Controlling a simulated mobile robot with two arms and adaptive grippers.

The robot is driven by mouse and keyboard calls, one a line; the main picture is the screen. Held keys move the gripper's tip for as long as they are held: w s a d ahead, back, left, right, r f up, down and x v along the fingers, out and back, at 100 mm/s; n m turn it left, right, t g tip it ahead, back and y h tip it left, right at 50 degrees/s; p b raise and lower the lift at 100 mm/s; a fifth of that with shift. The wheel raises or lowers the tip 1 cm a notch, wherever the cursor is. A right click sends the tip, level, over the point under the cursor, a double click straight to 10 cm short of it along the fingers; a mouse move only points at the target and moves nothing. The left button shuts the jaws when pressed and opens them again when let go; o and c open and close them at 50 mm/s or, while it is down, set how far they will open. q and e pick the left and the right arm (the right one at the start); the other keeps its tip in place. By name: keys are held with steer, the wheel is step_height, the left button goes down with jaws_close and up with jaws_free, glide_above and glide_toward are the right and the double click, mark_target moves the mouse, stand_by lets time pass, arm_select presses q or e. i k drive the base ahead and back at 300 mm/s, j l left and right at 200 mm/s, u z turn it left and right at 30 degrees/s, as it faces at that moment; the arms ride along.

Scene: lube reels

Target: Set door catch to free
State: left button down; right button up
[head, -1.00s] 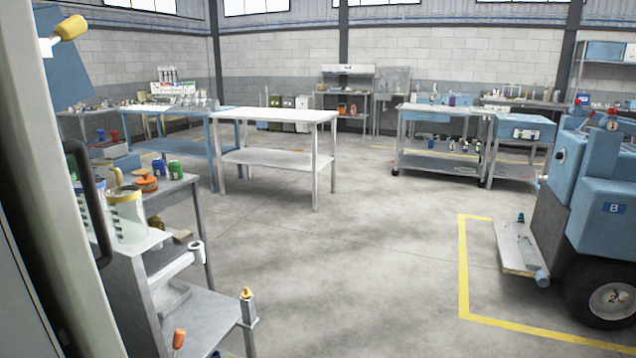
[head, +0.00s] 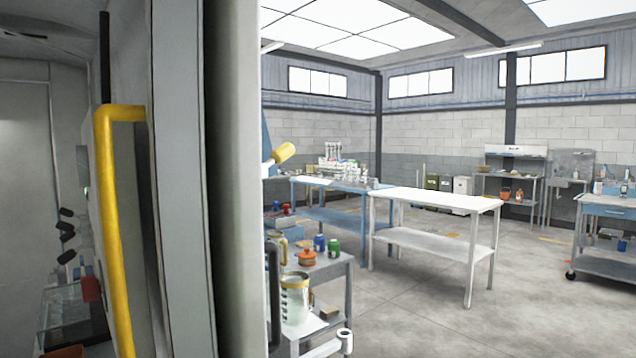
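No part that I can name for certain as the door catch shows. A yellow-knobbed lever (head: 284,153) with a pale shaft sticks out past the right edge of a pale upright panel (head: 235,180), in front of a sliver of blue. Its mount is mostly hidden by the panel, so I cannot tell its setting. A yellow vertical grab bar (head: 110,220) is on the left side of the panel. A black upright handle (head: 273,298) shows at the panel's lower right edge. Neither of my grippers is in view.
A grey bench (head: 340,268) with a jug (head: 295,298) and jars stands close at the right of the panel. A white table (head: 435,197) stands beyond it. Open concrete floor (head: 420,315) lies to the right. A dim space with dark items (head: 68,315) is at far left.

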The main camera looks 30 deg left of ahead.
mark_target(278, 156)
steer(key=u, duration=0.4)
steer(key=i+l+u, duration=0.1)
steer(key=u, duration=0.25)
steer(key=l+u, duration=0.15)
steer(key=u, duration=0.25)
steer(key=l+u, duration=0.15)
steer(key=u, duration=0.2)
steer(key=l+u, duration=0.2)
steer(key=l, duration=0.45)
steer(key=l+u, duration=0.2)
steer(key=l, duration=0.45)
steer(key=l+u, duration=0.2)
steer(key=l, duration=0.4)
steer(key=k+l+u, duration=0.2)
steer(key=l, duration=0.4)
